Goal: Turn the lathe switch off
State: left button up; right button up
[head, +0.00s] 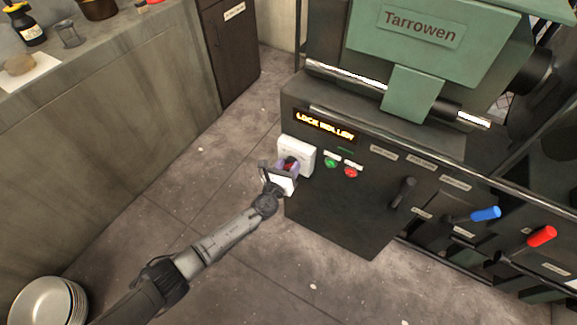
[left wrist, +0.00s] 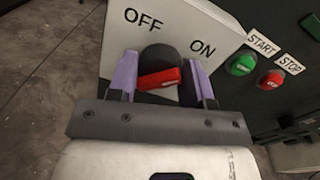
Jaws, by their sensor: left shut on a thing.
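The lathe switch is a white box (head: 298,152) on the left of the dark machine front. In the left wrist view its face (left wrist: 172,22) is marked OFF at left and ON at right. Its round black knob (left wrist: 160,58) carries a red grip (left wrist: 160,77). My left gripper (head: 288,167) is at the switch, with its purple fingers on either side of the knob, shut on it. The fingers and palm hide part of the switch face. I cannot tell for sure which label the red grip points to. My right gripper is not in view.
A green START button (head: 331,162) and a red STOP button (head: 351,172) sit close to the right of the switch. A black lever (head: 403,192), a blue handle (head: 486,214) and a red handle (head: 542,236) lie farther right. Stacked bowls (head: 45,300) stand lower left. The floor between is clear.

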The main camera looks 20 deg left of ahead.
pick_arm(q)
jog(key=n+b, duration=0.1)
jog(key=n, duration=0.3)
jog(key=shift+n, duration=0.4)
jog(key=n, duration=0.2)
jog(key=shift+n+g, duration=0.3)
jog(key=shift+g, duration=0.1)
jog(key=shift+a+n, duration=0.1)
jog(key=shift+n, duration=1.1)
jog(key=n+p, duration=0.1)
jog(key=n, duration=0.3)
jog(key=shift+h, duration=0.4)
jog(key=shift+n+p, duration=0.35)
jog(key=shift+n, duration=1.15)
jog(key=o, duration=0.7)
jog(key=shift+o, duration=1)
jog(key=shift+a+f, duration=0.1)
